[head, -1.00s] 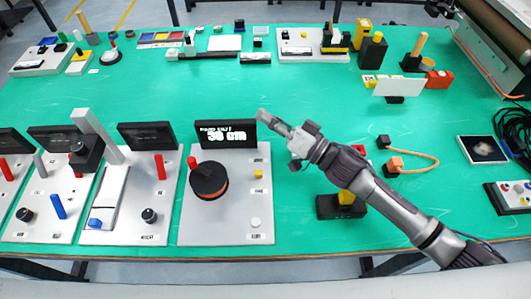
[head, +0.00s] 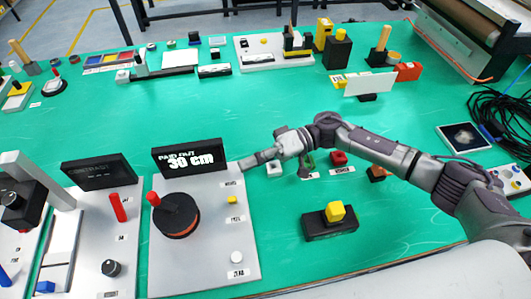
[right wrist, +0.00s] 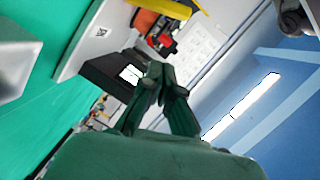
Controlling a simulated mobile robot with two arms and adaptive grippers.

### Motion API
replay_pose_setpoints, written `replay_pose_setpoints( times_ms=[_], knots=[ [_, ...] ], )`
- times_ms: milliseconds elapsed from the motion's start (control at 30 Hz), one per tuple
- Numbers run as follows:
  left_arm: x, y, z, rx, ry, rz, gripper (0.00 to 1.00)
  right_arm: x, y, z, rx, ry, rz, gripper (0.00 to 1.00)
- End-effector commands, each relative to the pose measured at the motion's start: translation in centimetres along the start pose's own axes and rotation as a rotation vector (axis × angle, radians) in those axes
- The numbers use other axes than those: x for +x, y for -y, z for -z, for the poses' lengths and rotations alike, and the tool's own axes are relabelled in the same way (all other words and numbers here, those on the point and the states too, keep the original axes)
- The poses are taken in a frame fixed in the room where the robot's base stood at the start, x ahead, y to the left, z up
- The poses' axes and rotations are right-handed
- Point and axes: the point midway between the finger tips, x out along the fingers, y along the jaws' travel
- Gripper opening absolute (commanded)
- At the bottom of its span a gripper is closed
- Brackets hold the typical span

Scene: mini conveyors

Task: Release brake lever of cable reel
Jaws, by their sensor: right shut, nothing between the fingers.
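The cable reel station is a grey panel (head: 200,265) at the lower middle of the head view. It carries a black and orange reel (head: 177,216) with a red knob (head: 153,198). Its black display (head: 189,157) reads "PAID OUT 30 cm". A yellow piece (head: 233,200) and a white knob (head: 236,257) stand on its right side, beside labels. I cannot tell which part is the brake lever. My right gripper (head: 243,164) is shut and empty, just right of the display, over the panel's upper right corner. Its closed fingers (right wrist: 166,82) also show in the right wrist view. My left gripper is not in view.
A black block with a yellow top (head: 336,212) stands right of the panel. A red block (head: 338,158) lies close under my right forearm. The "CONTRAST" panel (head: 110,225) stands to the left. The green table's middle is clear.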

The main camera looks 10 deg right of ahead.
Motion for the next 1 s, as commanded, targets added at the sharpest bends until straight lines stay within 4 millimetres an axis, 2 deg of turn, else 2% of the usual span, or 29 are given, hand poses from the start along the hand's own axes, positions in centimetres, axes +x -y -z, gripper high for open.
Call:
replay_pose_setpoints(
  times_ms=[33,167,233,400,867,1000],
  knots=[
    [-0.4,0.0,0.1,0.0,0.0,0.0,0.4,1.2,0.3,0.0,0.001,0.002,0.005,0.0],
    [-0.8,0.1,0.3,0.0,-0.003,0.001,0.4,3.6,0.2,-0.2,0.002,0.001,0.003,0.0],
    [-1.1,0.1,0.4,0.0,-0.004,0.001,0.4,3.6,0.1,-1.6,0.004,0.0,0.001,0.0],
    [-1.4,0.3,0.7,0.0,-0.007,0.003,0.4,4.0,0.1,-3.3,0.002,-0.001,0.001,0.0],
    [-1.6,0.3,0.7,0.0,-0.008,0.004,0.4,4.1,0.1,-3.9,-0.002,-0.001,0.0,0.0],
    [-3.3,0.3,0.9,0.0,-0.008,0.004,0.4,4.2,0.6,-4.4,-0.036,-0.001,-0.01,0.0]
  ],
)
